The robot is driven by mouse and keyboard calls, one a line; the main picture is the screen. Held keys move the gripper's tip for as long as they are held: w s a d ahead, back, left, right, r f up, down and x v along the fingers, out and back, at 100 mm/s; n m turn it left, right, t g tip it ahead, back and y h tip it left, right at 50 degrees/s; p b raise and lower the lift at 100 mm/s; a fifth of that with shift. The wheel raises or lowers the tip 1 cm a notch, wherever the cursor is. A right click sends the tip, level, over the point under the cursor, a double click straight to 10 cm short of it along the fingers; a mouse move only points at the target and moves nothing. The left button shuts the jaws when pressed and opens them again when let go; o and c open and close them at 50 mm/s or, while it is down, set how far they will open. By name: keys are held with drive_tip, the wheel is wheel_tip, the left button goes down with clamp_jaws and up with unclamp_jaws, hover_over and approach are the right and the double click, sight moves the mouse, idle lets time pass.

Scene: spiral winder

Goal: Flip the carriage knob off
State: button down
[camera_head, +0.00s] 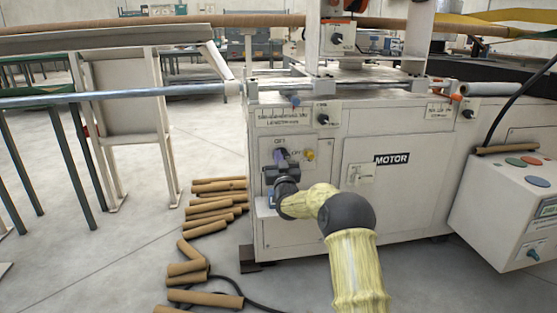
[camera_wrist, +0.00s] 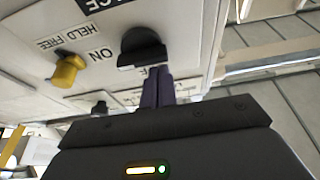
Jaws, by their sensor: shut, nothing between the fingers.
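In the wrist view, a black rotary knob (camera_wrist: 142,48) sits on the machine's pale panel, beside a yellow knob (camera_wrist: 67,70) with labels reading "HELD FREE" and "ON". I cannot read a carriage label. My gripper (camera_wrist: 157,76) is shut and empty, its purple fingertips right at the black knob's edge; I cannot tell if they touch it.
Other black knobs sit higher on the machine (camera_head: 400,140), one at upper middle (camera_head: 323,119) and one at right (camera_head: 468,114). Several brown cardboard tubes (camera_head: 208,213) lie on the floor at left. A control box (camera_head: 508,205) stands at right.

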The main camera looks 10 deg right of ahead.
drive_tip(key=shift+a+f+n+y+p, duration=0.15)
drive_tip(key=shift+n+y+p, duration=0.55)
drive_tip(key=shift+n, duration=1.4)
drive_tip(key=shift+f+n+y, duration=0.15)
drive_tip(key=shift+n+y, duration=0.45)
drive_tip(key=shift+n, duration=0.1)
drive_tip(key=shift+f+n+g+y+p, duration=0.15)
drive_tip(key=shift+n+g+y+p, duration=0.15)
drive_tip(key=shift+n, duration=0.65)
drive_tip(key=shift+f+n+g+y+p, duration=0.15)
drive_tip(key=shift+n+y, duration=0.25)
drive_tip(key=shift+n, duration=0.55)
drive_tip(key=shift+f+n+g+y+p, duration=0.15)
drive_tip(key=shift+n+g+y+p, duration=0.3)
drive_tip(key=shift+n, duration=1.05)
drive_tip(key=shift+f+n+g+y+p, duration=0.2)
drive_tip(key=shift+n+g+y+p, duration=0.15)
drive_tip(key=shift+n, duration=0.95)
drive_tip(key=shift+f+n+g+y+p, duration=0.25)
drive_tip(key=shift+n+g, duration=0.2)
drive_tip(key=shift+n, duration=0.85)
